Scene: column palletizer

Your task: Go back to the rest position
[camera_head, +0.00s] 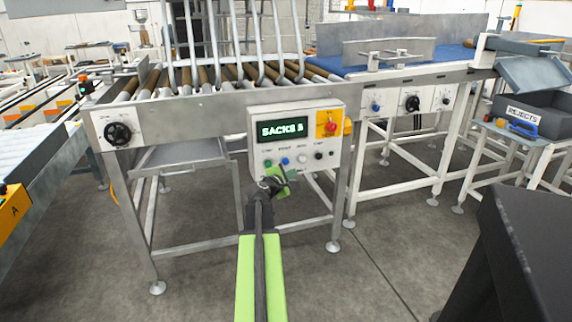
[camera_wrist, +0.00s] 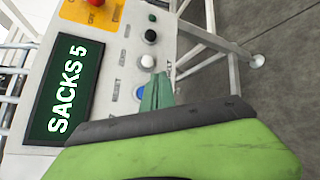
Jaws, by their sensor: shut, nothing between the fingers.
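My gripper (camera_head: 276,176) is at the end of my green arm, just in front of the lower part of the control panel (camera_head: 327,151). In the wrist view its green fingertips (camera_wrist: 157,92) are shut with nothing between them. They overlap the blue button (camera_wrist: 140,92) in that picture. I cannot tell whether they touch the panel. The panel's green display (camera_wrist: 62,90) reads "SACKS 5". A white button (camera_wrist: 147,61) and a black knob (camera_wrist: 150,36) show beyond the fingertips.
A red and yellow stop switch (camera_head: 329,123) is at the panel's upper right. A roller conveyor (camera_head: 210,78) runs behind the panel, with a blue belt conveyor (camera_head: 400,62) to its right. A grey rejects bin (camera_head: 555,108) stands at far right. Open concrete floor (camera_head: 330,280) lies in front.

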